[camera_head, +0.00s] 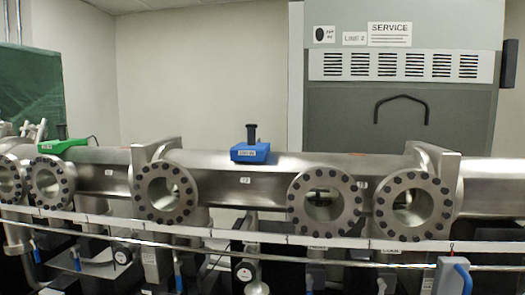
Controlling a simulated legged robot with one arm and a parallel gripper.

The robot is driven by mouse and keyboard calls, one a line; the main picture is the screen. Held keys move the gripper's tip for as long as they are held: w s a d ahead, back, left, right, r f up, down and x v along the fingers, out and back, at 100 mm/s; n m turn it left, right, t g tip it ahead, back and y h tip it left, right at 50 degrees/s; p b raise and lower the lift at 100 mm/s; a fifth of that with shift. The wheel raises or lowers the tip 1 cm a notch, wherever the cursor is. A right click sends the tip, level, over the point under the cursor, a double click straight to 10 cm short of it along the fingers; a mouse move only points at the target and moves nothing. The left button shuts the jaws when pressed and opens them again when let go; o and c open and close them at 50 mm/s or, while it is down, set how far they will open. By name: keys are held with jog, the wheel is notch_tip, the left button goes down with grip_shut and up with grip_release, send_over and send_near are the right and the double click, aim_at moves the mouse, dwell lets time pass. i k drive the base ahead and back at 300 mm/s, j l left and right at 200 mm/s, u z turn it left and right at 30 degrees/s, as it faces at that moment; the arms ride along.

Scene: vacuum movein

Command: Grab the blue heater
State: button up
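The blue heater (250,153) is a small blue block with a pale label on its front and a dark upright post on top. It rests on the top of the long steel vacuum pipe (225,184), near the middle of the head view. Nothing touches it from above or in front. My gripper does not show in this view.
Several bolted round flanges, including the centre-right flange (325,203), face forward along the pipe. A green device (63,144) sits on the pipe at left. A pale rail (220,231) crosses in front. A grey service cabinet (400,95) stands behind at right.

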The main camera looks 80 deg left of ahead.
aim_at(250, 151)
jog(key=u, duration=3)
